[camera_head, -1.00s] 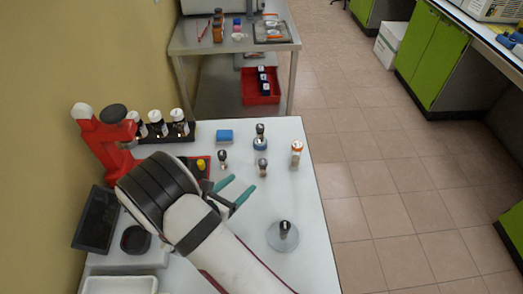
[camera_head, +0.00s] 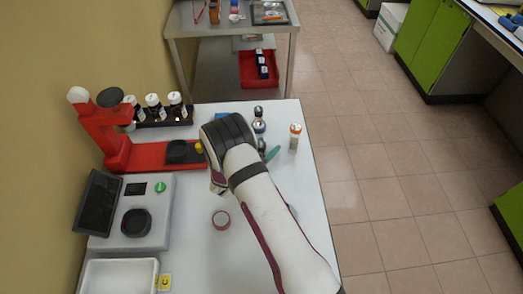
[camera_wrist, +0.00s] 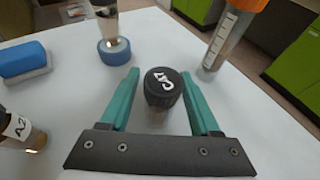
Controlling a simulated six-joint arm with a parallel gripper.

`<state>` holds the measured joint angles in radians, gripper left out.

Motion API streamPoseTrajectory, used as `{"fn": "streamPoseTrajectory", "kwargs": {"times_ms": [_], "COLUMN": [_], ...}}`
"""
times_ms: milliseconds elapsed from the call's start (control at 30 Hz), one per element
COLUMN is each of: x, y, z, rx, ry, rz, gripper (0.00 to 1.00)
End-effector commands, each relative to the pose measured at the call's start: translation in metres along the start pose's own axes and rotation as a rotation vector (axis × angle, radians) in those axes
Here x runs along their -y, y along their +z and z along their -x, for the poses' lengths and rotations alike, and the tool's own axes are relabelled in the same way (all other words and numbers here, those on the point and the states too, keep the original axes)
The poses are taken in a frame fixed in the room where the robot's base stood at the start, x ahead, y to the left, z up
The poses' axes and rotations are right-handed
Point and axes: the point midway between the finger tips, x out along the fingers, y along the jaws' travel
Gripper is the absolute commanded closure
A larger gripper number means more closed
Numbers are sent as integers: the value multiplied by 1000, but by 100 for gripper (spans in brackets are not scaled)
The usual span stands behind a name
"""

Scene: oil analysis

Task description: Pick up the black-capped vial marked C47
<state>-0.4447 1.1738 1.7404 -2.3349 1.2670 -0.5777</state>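A black-capped vial (camera_wrist: 161,88) stands upright in the middle of the wrist view, with white handwriting on its cap that I cannot read with certainty. My gripper (camera_wrist: 160,74) is open, with one teal finger on each side of this cap and visible gaps between. In the head view my arm covers most of this spot, and one teal fingertip (camera_head: 272,153) shows. Another vial, marked A2 (camera_wrist: 20,130), is at the left edge of the wrist view.
A vial stands in a blue ring (camera_wrist: 114,52) just beyond. An orange-capped tube (camera_wrist: 222,45) stands to the right; it also shows in the head view (camera_head: 295,137). A blue block (camera_wrist: 24,62) lies at left. A red stand (camera_head: 120,150) is left of my arm.

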Motion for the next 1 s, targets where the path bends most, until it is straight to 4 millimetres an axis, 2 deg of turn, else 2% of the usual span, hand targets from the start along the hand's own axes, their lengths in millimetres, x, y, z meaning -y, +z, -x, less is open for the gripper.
{"fn": "streamPoseTrajectory", "kwargs": {"times_ms": [33, 300, 333, 633, 733, 833, 1000], "x": [0, 0, 0, 0, 0, 0, -1], "y": [0, 0, 0, 1, 8, 26, 68], "z": [0, 0, 0, 1, 3, 11, 28], "rx": [0, 0, 0, 0, 1, 1, 2], "ry": [0, 0, 0, 0, 0, 1, 1], "rz": [0, 0, 0, -1, -2, -3, -5], "gripper": [48, 97, 100, 100, 100, 100, 100]}}
